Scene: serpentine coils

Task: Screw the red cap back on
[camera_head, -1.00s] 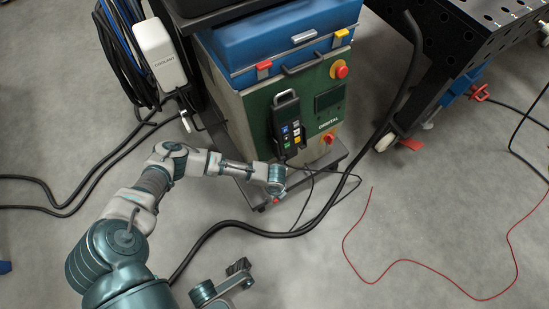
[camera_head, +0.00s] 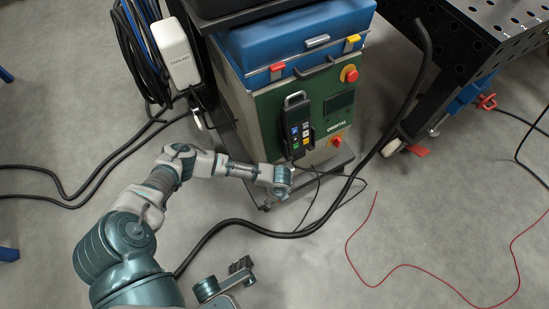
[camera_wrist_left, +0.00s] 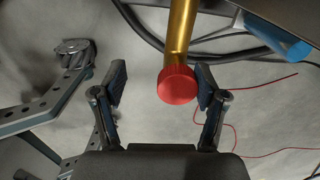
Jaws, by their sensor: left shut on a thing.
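In the left wrist view, the round red cap (camera_wrist_left: 178,84) sits at the end of a brass-coloured tube (camera_wrist_left: 180,30) that comes down from the top. The cap is close against the right-hand finger in that view. In the head view, my left arm reaches the foot of the green-fronted machine (camera_head: 262,120); its fingers, the cap and the tube are not clear there.
A black cable (camera_head: 230,222) curves across the floor beside my left arm. The white coolant box (camera_head: 174,52) stands left of the machine, the black perforated table (camera_head: 490,45) right of it. A thin red cable (camera_head: 405,266) lies on clear floor at right.

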